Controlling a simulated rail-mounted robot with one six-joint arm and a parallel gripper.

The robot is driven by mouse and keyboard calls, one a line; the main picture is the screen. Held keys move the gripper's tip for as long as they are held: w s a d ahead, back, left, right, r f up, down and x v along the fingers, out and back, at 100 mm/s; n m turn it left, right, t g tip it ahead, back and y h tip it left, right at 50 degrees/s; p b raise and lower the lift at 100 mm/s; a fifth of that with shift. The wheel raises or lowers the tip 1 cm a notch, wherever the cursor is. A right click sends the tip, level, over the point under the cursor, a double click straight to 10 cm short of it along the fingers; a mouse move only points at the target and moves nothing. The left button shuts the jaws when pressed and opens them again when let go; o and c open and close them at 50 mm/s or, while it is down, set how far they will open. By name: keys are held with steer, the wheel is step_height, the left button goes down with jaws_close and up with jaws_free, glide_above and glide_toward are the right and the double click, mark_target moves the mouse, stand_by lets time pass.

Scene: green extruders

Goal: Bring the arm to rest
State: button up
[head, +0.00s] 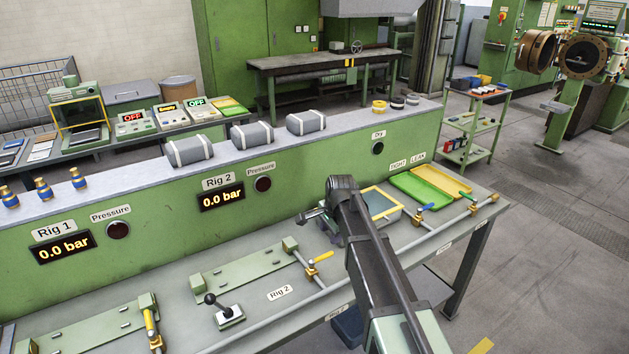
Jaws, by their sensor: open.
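My arm (368,252) reaches from the lower right up over the green workbench (395,265). Its end bends over near the bench's right half. My gripper (308,217) shows as small dark fingers on the left side of the arm's end, pointing left. It is open, and I see nothing between the fingers. It appears above the bench between the Rig 2 fixture (245,268) and a tray of dark liquid (378,203). The arm hides part of the bench and part of that tray.
A black-knobbed lever (226,311) stands at the front. Green and yellow trays (432,188) lie right, near valves on a pipe. Grey wrapped cylinders (252,135) and blue-brass fittings (43,188) sit on the ledge. A shelved trolley (475,125) stands behind; floor at right is clear.

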steer(key=s+d+n+g+h, duration=0.1)
steer(key=s+d+n, duration=0.35)
steer(key=s, duration=0.85)
steer(key=s+d+n+g, duration=0.1)
steer(key=s+n, duration=0.7)
steer(key=s, duration=0.6)
step_height(320, 180, down, 12)
steer(key=w+b, duration=0.1)
steer(key=b, duration=1)
steer(key=shift+r, duration=0.15)
